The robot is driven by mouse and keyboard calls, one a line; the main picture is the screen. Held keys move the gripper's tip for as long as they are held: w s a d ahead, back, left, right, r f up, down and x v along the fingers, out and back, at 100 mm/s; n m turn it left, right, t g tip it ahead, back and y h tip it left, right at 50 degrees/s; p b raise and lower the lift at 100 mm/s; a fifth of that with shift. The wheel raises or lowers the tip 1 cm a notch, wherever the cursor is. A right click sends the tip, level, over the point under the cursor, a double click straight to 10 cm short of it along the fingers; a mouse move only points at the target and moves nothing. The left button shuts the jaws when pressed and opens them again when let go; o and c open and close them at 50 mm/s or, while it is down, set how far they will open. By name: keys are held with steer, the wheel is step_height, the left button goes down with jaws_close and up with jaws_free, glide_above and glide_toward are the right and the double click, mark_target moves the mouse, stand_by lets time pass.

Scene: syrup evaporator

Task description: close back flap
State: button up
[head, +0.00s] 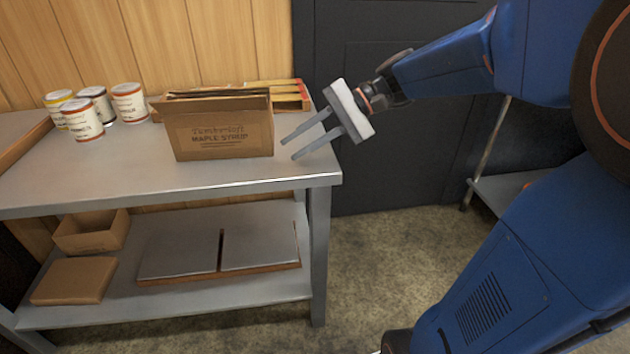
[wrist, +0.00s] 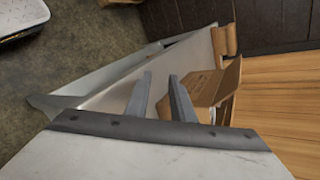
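A brown cardboard box (head: 225,135) printed "Maple Syrup" stands upright on the metal table. Its top flaps look raised; a strip of cardboard shows along the far top edge, which I take as the back flap (head: 215,94). A small flap sticks out at its left side. The inside of the box is hidden. My gripper (head: 289,149) is open and empty, just right of the box and apart from it, fingers pointing left. In the wrist view, the box (wrist: 216,88) shows just beyond and right of my open fingers (wrist: 160,77); which flap shows there I cannot tell.
Several labelled cans (head: 82,118) stand left of the box. A shallow tray-like item (head: 290,97) with red and yellow edges lies behind it. The metal table (head: 110,165) is clear in front. The lower shelf (head: 180,312) holds a small open box (head: 92,240) and flat panels.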

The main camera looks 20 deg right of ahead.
steer(key=shift+s+d+f+n+h, duration=0.15)
steer(key=shift+s+f+n+h, duration=0.15)
steer(key=shift+s+f+h, duration=0.7)
steer(key=shift+s+d+f+n+h, duration=0.1)
steer(key=shift+s+f+n+h, duration=0.15)
steer(key=shift+s+f, duration=0.9)
steer(key=shift+s+d+f+n+h, duration=0.15)
steer(key=shift+s+f+n+h, duration=0.35)
steer(key=shift+s, duration=1.15)
steer(key=shift+r, duration=0.1)
